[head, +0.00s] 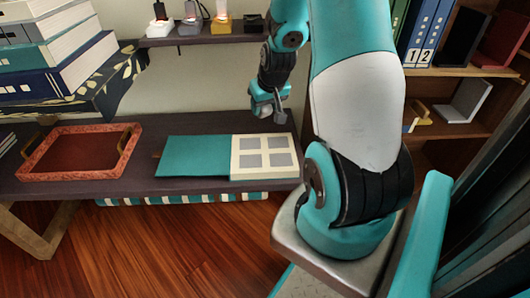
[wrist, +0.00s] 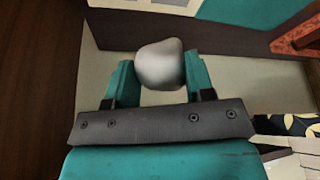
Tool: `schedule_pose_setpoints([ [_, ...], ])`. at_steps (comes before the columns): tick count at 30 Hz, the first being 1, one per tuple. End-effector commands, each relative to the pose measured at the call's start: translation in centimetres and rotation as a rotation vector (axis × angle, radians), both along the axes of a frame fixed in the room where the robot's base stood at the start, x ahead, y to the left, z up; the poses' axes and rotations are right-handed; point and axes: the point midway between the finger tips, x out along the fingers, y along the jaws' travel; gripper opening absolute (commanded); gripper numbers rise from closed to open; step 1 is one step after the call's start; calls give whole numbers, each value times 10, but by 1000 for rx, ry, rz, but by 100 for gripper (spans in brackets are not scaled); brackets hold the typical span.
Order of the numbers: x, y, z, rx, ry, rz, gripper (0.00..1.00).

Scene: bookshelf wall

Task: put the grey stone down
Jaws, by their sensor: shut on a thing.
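The grey stone (wrist: 160,65) is a smooth, rounded, pale grey lump in the wrist view. My gripper (wrist: 158,80) is shut on it, with one teal finger on each side. In the head view my gripper (head: 268,108) hangs over the back of the dark shelf board, behind the open album; the stone is small and partly hidden there. From these views I cannot tell the exact height of the stone above the board.
A red tray with handles (head: 38,170) stands at the left of the dark board (head: 200,188). An open teal album with cream photo page (head: 235,172) lies at the right. Stacked books (head: 50,50) rise at far left. A small upper shelf (head: 205,40) carries several little items.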

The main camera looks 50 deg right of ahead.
Motion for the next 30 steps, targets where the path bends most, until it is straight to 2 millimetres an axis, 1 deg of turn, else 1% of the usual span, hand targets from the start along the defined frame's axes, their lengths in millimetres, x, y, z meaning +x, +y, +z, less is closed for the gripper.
schedule_pose_setpoints([
  [1, 0, 1, -23, 3, 4, 0, 20],
  [3, 0, 1, -43, 2, 3, 1, 20],
  [6, 0, 1, -69, 2, 3, 1, 20],
  [9, 0, 1, -89, 1, 2, 1, 20],
  [12, 0, 0, -100, 0, 0, 1, 20],
  [17, 0, 0, -109, 0, 0, 1, 20],
  [24, 0, 0, -145, 0, 1, 0, 20],
  [26, 0, 0, -148, 0, 0, 0, 20],
  [30, 1, 0, -145, -1, -2, 0, 20],
])
